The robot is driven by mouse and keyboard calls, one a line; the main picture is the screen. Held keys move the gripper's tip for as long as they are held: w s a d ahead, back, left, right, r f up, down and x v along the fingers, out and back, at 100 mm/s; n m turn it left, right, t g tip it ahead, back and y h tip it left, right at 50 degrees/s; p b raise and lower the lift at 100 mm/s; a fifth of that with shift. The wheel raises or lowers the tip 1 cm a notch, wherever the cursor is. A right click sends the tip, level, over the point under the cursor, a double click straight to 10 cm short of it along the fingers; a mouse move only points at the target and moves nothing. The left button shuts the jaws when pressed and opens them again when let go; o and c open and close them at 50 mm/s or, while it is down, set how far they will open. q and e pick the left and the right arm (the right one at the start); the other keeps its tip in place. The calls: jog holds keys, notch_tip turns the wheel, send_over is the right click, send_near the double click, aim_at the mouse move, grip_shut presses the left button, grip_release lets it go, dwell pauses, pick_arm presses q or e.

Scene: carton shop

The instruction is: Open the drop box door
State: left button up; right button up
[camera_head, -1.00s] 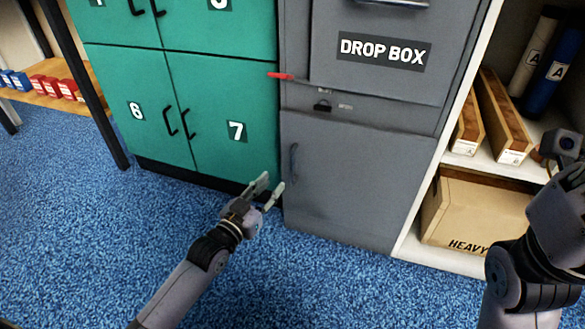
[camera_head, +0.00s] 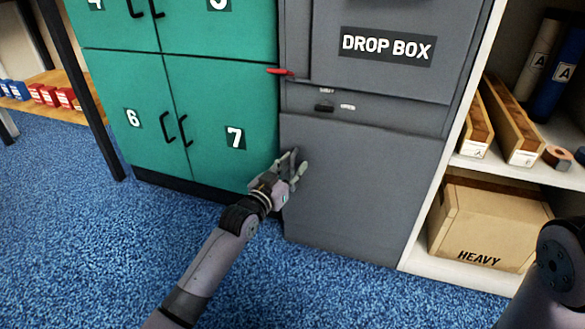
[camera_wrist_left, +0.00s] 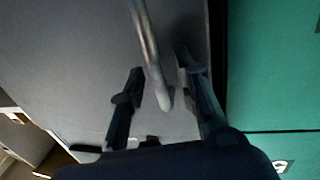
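The grey drop box (camera_head: 388,90) stands in the middle, with a "DROP BOX" label on its upper part. Its lower grey door (camera_head: 365,190) looks closed. My left gripper (camera_head: 296,166) is at the left edge of that door, over the place of the door's handle. In the left wrist view the bar handle (camera_wrist_left: 150,45) runs down between the two open fingers of the left gripper (camera_wrist_left: 160,85). The fingers stand apart on either side of it, and I see no clear contact. My right gripper is out of the head view; only part of my right arm shows at the lower right.
Green lockers (camera_head: 215,110) with black handles stand left of the drop box. A red lever (camera_head: 280,71) sticks out at the drop box's left edge. Right is a white shelf with a "HEAVY" carton (camera_head: 482,225). Blue carpet (camera_head: 330,290) in front is clear.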

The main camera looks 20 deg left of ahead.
pick_arm(q)
grip_shut()
dwell(0.7)
